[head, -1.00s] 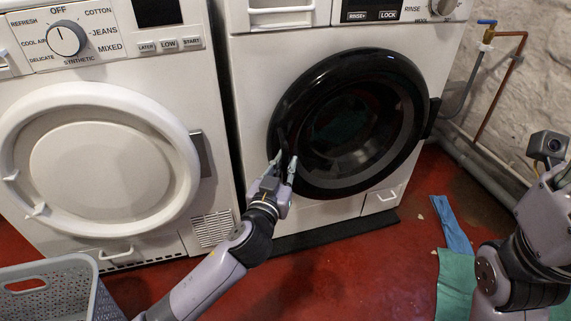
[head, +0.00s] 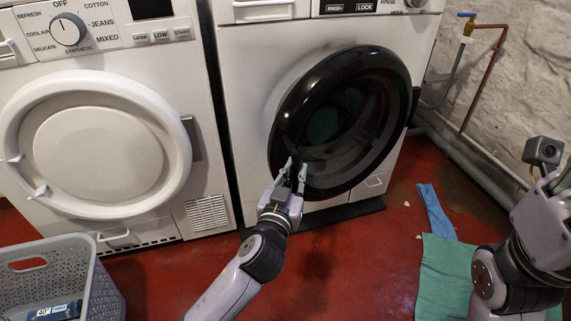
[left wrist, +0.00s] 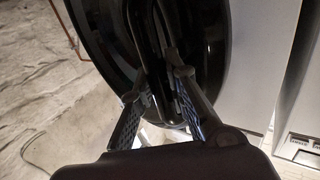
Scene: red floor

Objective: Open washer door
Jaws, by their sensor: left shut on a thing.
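The washer (head: 240,85) is the white machine on the right in the head view. Its round black door (head: 283,118) has a dark glass window, and its left side stands out a little from the machine's front. My left gripper (head: 292,172) is at the door's lower left edge.
A dryer (head: 200,185) with a white round door stands on the left. A grey basket (head: 100,285) sits on the red floor at lower left. Green and blue cloths (head: 440,265) lie at right. Pipes (head: 480,150) run along the wall. Floor before the washer is clear.

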